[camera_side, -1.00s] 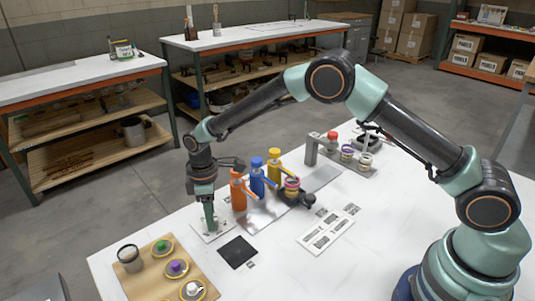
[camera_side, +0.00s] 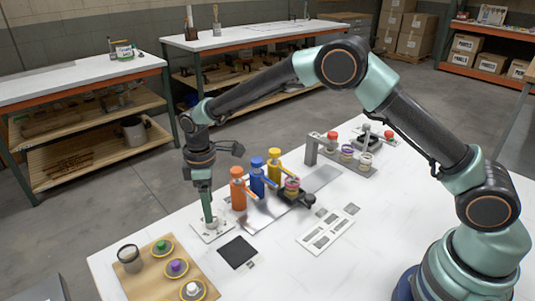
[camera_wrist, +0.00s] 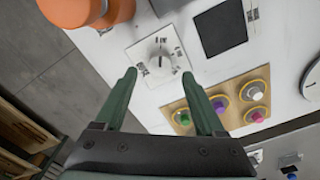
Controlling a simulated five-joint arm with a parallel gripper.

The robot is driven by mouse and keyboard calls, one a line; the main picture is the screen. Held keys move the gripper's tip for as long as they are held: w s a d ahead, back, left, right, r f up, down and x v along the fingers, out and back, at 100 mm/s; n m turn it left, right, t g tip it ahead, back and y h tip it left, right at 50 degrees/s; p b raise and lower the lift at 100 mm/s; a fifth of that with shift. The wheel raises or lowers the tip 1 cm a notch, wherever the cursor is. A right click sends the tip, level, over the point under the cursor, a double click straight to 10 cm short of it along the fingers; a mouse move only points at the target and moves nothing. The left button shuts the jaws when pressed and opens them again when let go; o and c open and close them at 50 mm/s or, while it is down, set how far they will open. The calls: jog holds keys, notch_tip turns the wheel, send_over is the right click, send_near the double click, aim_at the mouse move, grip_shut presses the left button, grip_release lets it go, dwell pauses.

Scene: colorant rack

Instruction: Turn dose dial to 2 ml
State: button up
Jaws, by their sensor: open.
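The dose dial (camera_wrist: 158,64) is a round pale knob on a white plate with small dark markings, which I cannot read clearly. Its pointer setting is also too small to tell. In the side view the dial (camera_side: 212,225) sits at the table's left edge, just below my fingertips. My gripper (camera_side: 207,218) points down above it. In the wrist view my gripper (camera_wrist: 159,72) is open, with one green finger on each side of the dial and nothing held. The fingertips look clear of the knob.
An orange bottle (camera_side: 238,190) stands close to the right of my gripper, with blue (camera_side: 257,178) and yellow (camera_side: 274,168) ones behind. A black square pad (camera_side: 238,252) lies in front.

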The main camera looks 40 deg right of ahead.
notch_tip(320, 180, up, 8)
dwell(0.5)
jog(key=s+d+r+m+t, duration=0.3)
jog(key=s+d+r+m, duration=0.3)
jog(key=d+r, duration=0.5)
jog(key=s+d+m+t, duration=0.2)
jog(key=s+d+m, duration=0.3)
jog(key=s, duration=0.9)
jog(key=shift+s+d+r+t, duration=0.3)
jog(key=shift+d+r, duration=0.15)
jog(key=shift+d, duration=0.8)
